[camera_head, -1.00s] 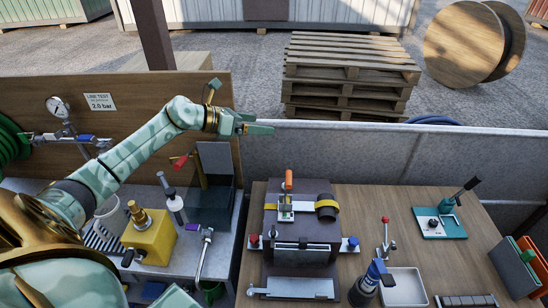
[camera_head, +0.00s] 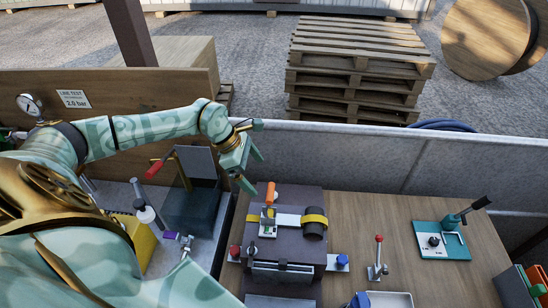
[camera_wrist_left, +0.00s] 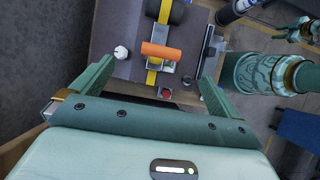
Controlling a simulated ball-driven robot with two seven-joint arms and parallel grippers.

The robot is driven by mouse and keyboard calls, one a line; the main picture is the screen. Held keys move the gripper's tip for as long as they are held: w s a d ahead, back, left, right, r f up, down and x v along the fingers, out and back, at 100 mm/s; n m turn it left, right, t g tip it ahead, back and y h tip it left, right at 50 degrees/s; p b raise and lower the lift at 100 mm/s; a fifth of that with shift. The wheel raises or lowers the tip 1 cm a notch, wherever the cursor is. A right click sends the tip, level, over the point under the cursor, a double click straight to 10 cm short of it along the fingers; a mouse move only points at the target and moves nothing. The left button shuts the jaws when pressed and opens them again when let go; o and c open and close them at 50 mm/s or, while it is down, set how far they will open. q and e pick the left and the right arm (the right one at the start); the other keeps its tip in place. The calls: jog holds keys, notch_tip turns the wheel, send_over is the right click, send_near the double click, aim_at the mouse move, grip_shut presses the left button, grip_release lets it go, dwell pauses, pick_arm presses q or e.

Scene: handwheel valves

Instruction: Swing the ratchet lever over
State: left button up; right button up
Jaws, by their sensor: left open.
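The ratchet lever has an orange handle (camera_head: 270,193) that stands up at the far side of a small metal ratchet body (camera_head: 268,223) on a dark brown case (camera_head: 290,197). A yellow strap (camera_head: 313,218) shows beside it. In the left wrist view the orange handle (camera_wrist_left: 161,50) lies crosswise above the strap, between and beyond the fingertips. My left gripper (camera_head: 254,171) is open and empty, above and behind the case, apart from the handle. It also shows in the left wrist view (camera_wrist_left: 157,70) with its two fingers wide apart.
A red-knobbed lever (camera_head: 378,258) and a teal unit with a black lever (camera_head: 442,240) stand right of the case. A dark box (camera_head: 191,211) and white bottle (camera_head: 146,213) are at left. A grey wall (camera_head: 370,160) runs behind the table.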

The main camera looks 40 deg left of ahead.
aim_at(270, 191)
pick_arm(q)
jog(key=b+x, duration=0.5)
jog(key=x, duration=0.3)
jog(key=shift+d+f, duration=0.15)
jog(key=shift+f, duration=0.2)
jog(key=shift+r, duration=0.1)
pick_arm(e)
jog(key=f, duration=0.1)
jog(key=s+f, duration=0.1)
jog(key=f, duration=0.3)
jog(key=shift+s+f, duration=0.1)
jog(key=shift+s, duration=0.3)
jog(key=shift+s, duration=0.1)
pick_arm(q)
jog(key=c, duration=0.7)
